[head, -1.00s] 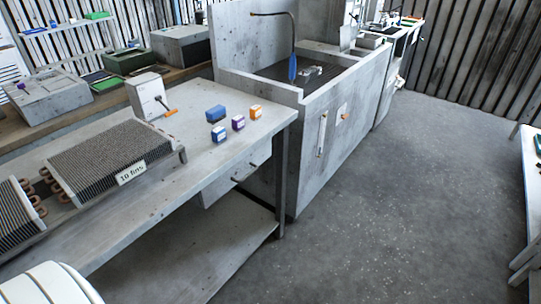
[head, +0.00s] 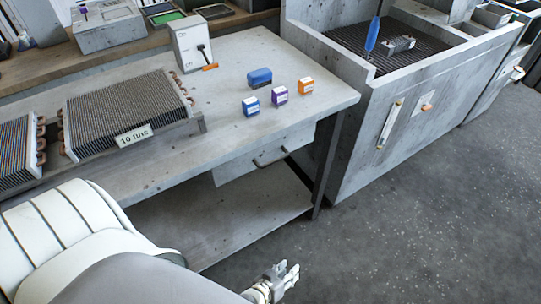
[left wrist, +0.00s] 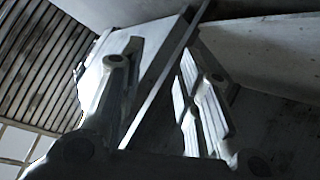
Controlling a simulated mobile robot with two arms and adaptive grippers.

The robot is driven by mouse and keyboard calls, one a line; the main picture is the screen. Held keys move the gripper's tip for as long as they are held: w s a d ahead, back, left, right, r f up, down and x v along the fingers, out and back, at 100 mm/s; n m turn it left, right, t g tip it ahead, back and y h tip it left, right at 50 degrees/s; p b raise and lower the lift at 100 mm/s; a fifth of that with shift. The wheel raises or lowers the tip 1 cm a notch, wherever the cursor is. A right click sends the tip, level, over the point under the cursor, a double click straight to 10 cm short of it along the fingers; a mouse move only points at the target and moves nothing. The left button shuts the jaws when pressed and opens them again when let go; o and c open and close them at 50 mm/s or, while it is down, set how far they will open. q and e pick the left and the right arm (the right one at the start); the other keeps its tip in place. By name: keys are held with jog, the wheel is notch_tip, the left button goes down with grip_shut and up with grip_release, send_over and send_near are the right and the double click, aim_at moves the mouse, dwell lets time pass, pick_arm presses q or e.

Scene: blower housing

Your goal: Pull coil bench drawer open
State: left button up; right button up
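The coil bench (head: 110,190) is a grey table with a shelf below, on the left and middle of the head view. Its drawer (head: 238,170) hangs under the top near the right end and looks shut. A dark bar handle (head: 271,160) is on the drawer's front. My left gripper (head: 287,271) is low in the head view, in front of the bench and below the handle, apart from it. In the left wrist view its fingers (left wrist: 158,72) are spread with nothing held between them. My right gripper is out of view.
Finned coils (head: 125,108), one labelled "10 fins", stand on the bench, with small blue, purple and orange boxes (head: 279,95) and a white switch box (head: 192,45). A bench leg (head: 326,165) and a concrete sink unit (head: 400,120) stand right of the drawer. The floor in front is clear.

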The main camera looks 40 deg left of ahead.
pick_arm(q)
jog(key=w+a+r+n+t+y, duration=0.1)
jog(key=w+r+n+t+y, duration=0.2)
jog(key=w+r+n, duration=0.5)
jog(key=w+a+r+n+t+y, duration=0.2)
jog(key=w+r+t+y, duration=0.1)
jog(key=r, duration=1)
jog(key=s+a+r+n+g+y+b, duration=0.1)
jog(key=a+r+n+g+y, duration=0.2)
jog(key=r+n, duration=0.3)
jog(key=s+a+r+n+g+y, duration=0.2)
jog(key=a+r+n+y, duration=0.15)
jog(key=n, duration=0.45)
jog(key=x, duration=1)
jog(key=shift+w+r+p, duration=0.25)
jog(key=shift+r+p, duration=0.05)
jog(key=shift+p, duration=0.1)
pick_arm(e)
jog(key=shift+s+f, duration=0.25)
pick_arm(q)
jog(key=shift+d, duration=0.1)
grip_shut()
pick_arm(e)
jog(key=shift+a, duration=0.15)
